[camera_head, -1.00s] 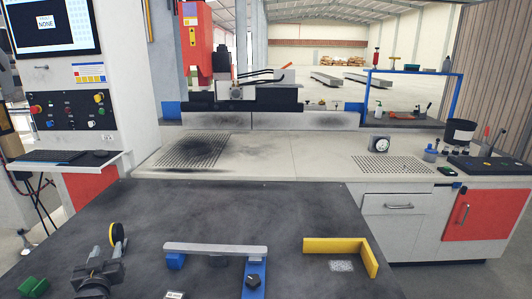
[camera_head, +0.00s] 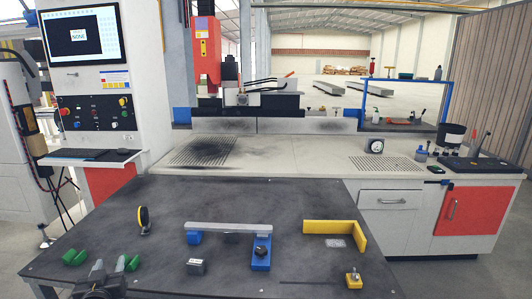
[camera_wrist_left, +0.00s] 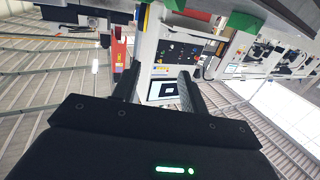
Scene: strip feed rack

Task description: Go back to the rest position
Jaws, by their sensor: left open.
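My left gripper (camera_head: 110,268) is at the bottom left of the head view, over the near left edge of the dark table (camera_head: 190,270). Its two fingers are apart with nothing between them. In the left wrist view the open fingers (camera_wrist_left: 157,88) point away from the table, toward the machine screen and roof. A grey strip (camera_head: 228,228) lies across blue supports, the right one a blue clamp block (camera_head: 261,252) with a dark knob. The gripper is left of the strip and apart from it. My right gripper is not in view.
Green blocks (camera_head: 76,256) sit close by the left gripper. A black and yellow disc (camera_head: 144,219), a small metal block (camera_head: 196,267), a yellow angle stop (camera_head: 338,231) and a small yellow piece (camera_head: 353,279) are on the table. A machine bench (camera_head: 290,160) stands behind.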

